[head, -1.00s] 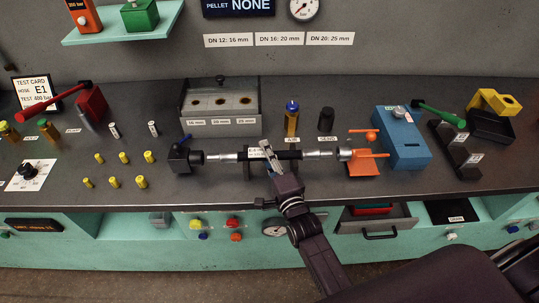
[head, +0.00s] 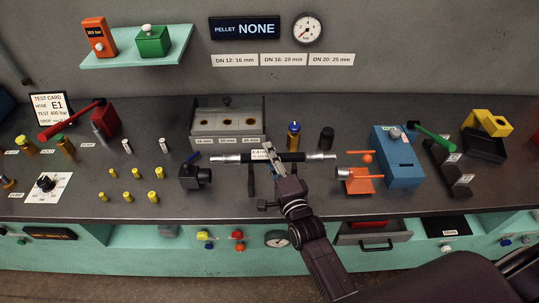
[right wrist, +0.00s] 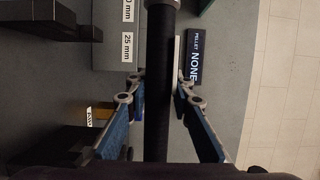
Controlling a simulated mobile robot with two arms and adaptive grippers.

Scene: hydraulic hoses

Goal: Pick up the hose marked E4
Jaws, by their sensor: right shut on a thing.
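The hose (head: 317,157) is a black tube with silver metal end fittings and a white tag (head: 261,155) whose small print seems to begin with E 4. It is level, raised above the bench, with both ends free. My right gripper (head: 276,160) is shut around its middle, beside the tag. In the right wrist view the hose (right wrist: 160,60) runs straight between the fingers of the right gripper (right wrist: 160,105). My left gripper is not in view.
A black valve block (head: 193,177) with a blue lever stands below the left end, an orange clamp (head: 357,181) below the right end. A dark stand (head: 251,181) is under the middle.

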